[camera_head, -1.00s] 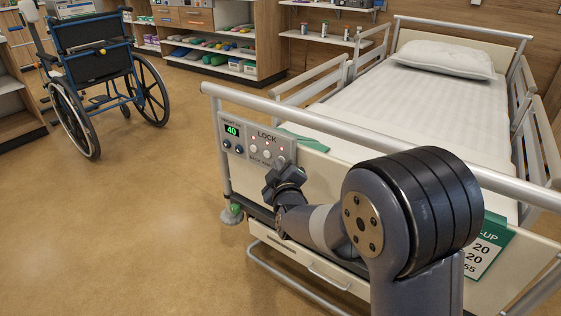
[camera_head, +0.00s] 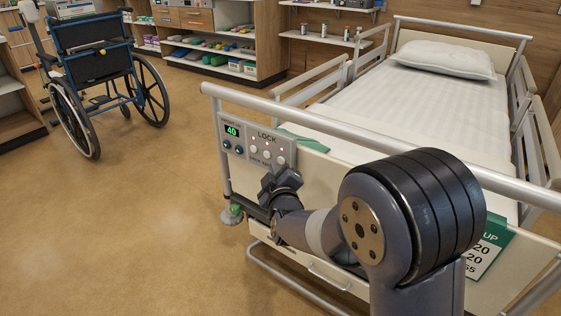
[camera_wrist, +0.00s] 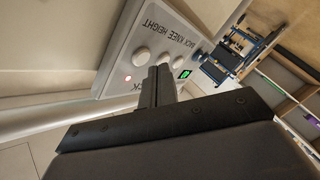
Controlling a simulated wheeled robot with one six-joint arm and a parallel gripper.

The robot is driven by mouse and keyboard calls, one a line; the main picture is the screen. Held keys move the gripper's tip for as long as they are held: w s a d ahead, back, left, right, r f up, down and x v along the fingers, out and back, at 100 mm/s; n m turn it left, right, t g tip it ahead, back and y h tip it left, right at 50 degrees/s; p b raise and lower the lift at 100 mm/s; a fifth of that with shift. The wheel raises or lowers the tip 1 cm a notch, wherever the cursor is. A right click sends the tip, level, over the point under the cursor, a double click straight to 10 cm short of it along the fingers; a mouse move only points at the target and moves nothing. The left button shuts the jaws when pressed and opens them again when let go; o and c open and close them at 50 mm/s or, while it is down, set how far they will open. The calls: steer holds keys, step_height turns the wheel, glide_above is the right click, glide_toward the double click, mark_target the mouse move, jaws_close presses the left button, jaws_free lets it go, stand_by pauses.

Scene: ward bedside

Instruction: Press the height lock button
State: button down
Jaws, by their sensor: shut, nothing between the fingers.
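The grey control panel (camera_head: 246,147) with the word LOCK is on the bed's foot end, at its left. It has a green display (camera_head: 231,131) reading 40, and round white buttons with small red lights above. In the wrist view the panel (camera_wrist: 178,24) shows upside-down labels for back, knee and height. The button by the height label (camera_wrist: 140,55) is nearest the lit red light (camera_wrist: 127,78). My gripper (camera_wrist: 157,72) is shut and empty, its tips seen near that button and the middle button (camera_wrist: 166,59). In the head view my gripper (camera_head: 280,179) is just below the panel and hides part of its lower edge.
The bed's top rail (camera_head: 340,131) runs above the panel. A green and white card (camera_head: 489,247) hangs on the footboard at right, partly behind my arm. A wheelchair (camera_head: 100,80) stands at the left. The floor between it and the bed is clear.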

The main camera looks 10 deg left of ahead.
steer(key=shift+s+a+p, duration=0.1)
steer(key=shift+s+a, duration=0.25)
steer(key=shift+s, duration=0.45)
steer(key=shift+s+a+p, duration=0.1)
steer(key=shift+s+a, duration=0.2)
steer(key=shift+s, duration=0.45)
steer(key=shift+s+a+p, duration=0.1)
steer(key=shift+s+a, duration=0.25)
steer(key=shift+s, duration=0.45)
steer(key=s+a+r+p, duration=0.2)
steer(key=s+a+p, duration=0.1)
steer(key=s, duration=0.4)
steer(key=shift+s, duration=0.2)
steer(key=w+d+f+b, duration=0.2)
steer(key=w+d+b, duration=0.1)
steer(key=w, duration=0.5)
steer(key=shift+w+d, duration=0.15)
steer(key=shift+d, duration=0.05)
